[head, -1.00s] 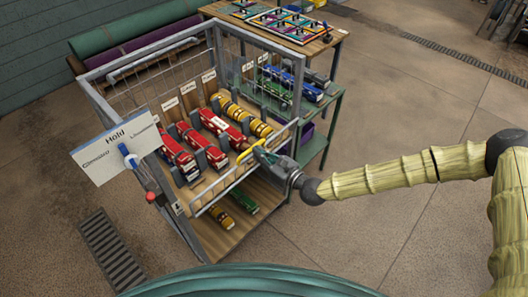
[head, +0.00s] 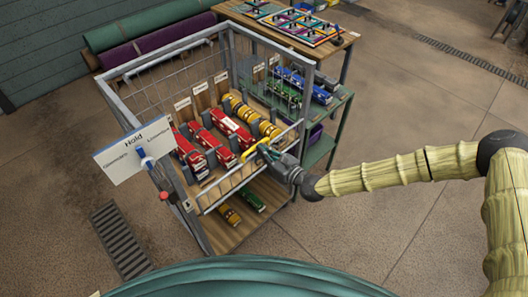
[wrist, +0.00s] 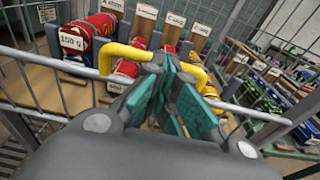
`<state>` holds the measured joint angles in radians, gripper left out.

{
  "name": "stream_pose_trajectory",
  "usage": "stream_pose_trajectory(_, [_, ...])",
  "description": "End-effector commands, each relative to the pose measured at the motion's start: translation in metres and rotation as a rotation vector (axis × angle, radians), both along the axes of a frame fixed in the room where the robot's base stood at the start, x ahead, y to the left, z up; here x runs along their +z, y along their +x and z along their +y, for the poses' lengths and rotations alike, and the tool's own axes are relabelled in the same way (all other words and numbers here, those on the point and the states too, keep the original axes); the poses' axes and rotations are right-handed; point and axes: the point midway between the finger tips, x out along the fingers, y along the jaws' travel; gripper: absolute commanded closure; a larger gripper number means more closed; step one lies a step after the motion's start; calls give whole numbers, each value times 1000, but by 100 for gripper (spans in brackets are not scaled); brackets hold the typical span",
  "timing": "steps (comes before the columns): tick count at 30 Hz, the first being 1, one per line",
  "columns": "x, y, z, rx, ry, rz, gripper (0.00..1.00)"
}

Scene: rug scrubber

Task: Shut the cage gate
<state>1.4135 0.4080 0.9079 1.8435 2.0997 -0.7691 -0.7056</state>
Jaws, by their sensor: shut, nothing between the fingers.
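The cage gate (head: 228,189) is a low grey barred panel along the front of the metal-framed cage (head: 118,100). Its left end is close to the front left post; I cannot tell whether it is latched. A yellow handle (head: 250,158) is on its top rail, and in the wrist view the handle (wrist: 112,55) shows on both sides of my fingers. My gripper (head: 266,152) is shut and empty, right at the handle on the outer side. The fingertips (wrist: 163,68) overlap the handle in the picture; contact is unclear.
Red and yellow cylinders (head: 228,125) lie on the cage's wooden shelf. A hold sign (head: 133,150) and a red knob (head: 164,196) are at the front left post. A green rack (head: 330,110) and a table (head: 335,42) stand behind. The floor at right is open.

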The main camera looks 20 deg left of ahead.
Motion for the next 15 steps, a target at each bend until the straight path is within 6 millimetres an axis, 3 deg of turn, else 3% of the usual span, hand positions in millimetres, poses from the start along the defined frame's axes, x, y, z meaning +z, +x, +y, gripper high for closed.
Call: stream_pose_trajectory(15, [7,-8,-12,8,0,1,100])
